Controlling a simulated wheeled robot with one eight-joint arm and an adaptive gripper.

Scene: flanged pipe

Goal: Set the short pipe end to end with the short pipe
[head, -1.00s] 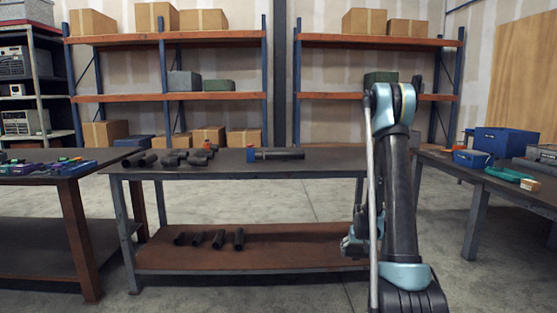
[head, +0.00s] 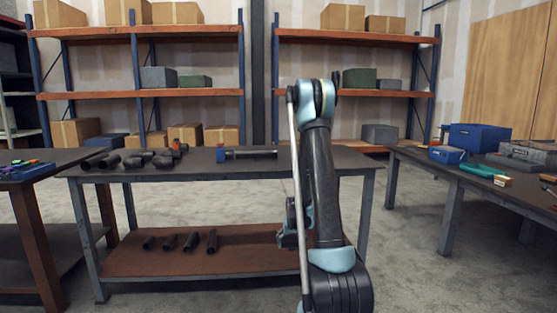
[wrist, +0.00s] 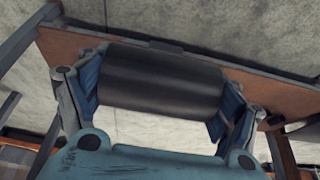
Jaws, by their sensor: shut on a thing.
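In the wrist view, my gripper (wrist: 160,95) is shut on a short black pipe (wrist: 162,78). The pipe lies crosswise between the blue finger pads, clear of any surface as far as I can see. In the head view, my gripper (head: 288,228) is low beside my arm, in front of the table, and mostly hidden. A dark pipe (head: 250,154) with a blue piece at its left end lies on the middle table top (head: 330,165). I cannot tell whether this is one of the short pipes.
Black pipe pieces and fittings (head: 135,158) crowd the left of the middle table. A side table (head: 450,172) with a blue box (head: 480,138) stands at right. Another table (head: 30,185) stands at left. The middle table's right end looks clear, partly behind my arm.

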